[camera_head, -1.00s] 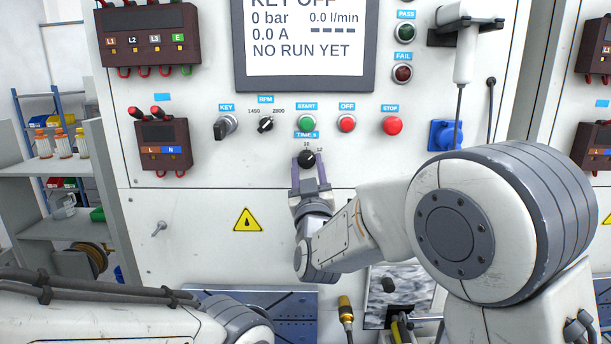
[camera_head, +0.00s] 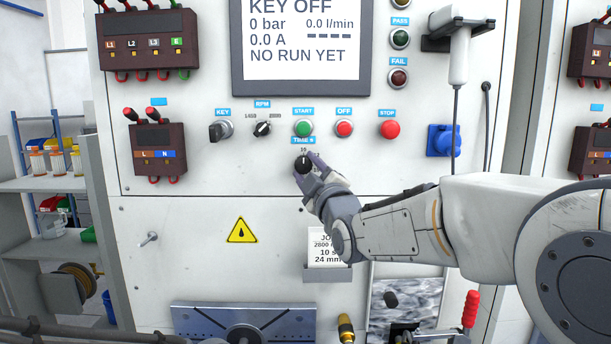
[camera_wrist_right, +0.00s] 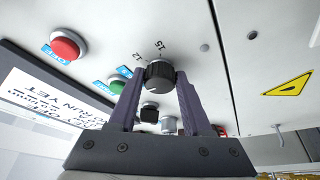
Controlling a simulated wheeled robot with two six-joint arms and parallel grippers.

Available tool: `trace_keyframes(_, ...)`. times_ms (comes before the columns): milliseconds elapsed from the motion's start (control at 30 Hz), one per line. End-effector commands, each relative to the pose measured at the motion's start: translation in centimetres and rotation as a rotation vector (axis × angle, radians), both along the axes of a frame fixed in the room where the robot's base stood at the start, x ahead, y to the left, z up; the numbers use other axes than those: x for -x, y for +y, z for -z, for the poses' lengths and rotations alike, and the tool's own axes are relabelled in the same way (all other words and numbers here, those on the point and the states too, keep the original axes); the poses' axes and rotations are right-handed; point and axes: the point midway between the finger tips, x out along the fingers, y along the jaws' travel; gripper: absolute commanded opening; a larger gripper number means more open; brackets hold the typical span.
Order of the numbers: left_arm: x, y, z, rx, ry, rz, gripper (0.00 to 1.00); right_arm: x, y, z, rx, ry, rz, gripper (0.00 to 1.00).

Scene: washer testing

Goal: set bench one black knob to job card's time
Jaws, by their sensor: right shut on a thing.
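The black time knob (camera_head: 303,164) sits under the blue TIME s label on the white bench panel. A 10 shows above it. In the wrist view, 12 and 15 are printed beside the knob (camera_wrist_right: 159,76). My right gripper (camera_head: 306,166) is shut on the knob, one purple-grey finger on each side; both fingers also show in the wrist view (camera_wrist_right: 158,95). The knob's pointer looks turned upward towards 10, but is small. The job card (camera_head: 328,250) hangs below, partly covered by my right arm, and reads 10 s and 24 mm. My left gripper is out of view.
Above the knob are the key switch (camera_head: 220,130), rpm knob (camera_head: 262,128), green start button (camera_head: 303,128), off button (camera_head: 344,128) and red stop button (camera_head: 389,129). The screen (camera_head: 303,45) reads KEY OFF and NO RUN YET. A blue metal plate (camera_head: 243,320) juts out below.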

Motion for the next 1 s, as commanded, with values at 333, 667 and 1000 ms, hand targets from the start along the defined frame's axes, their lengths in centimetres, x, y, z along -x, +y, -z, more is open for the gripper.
trace_keyframes(333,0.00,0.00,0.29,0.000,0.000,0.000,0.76,-0.01,-0.01,-0.04,0.047,0.000,0.000,0.00)
trace_keyframes(667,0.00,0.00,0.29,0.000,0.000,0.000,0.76,-0.01,0.00,-0.05,0.047,0.000,0.000,0.64)
trace_keyframes(1000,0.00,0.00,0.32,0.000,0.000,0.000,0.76,0.00,0.00,-0.02,0.044,0.000,0.000,0.79)
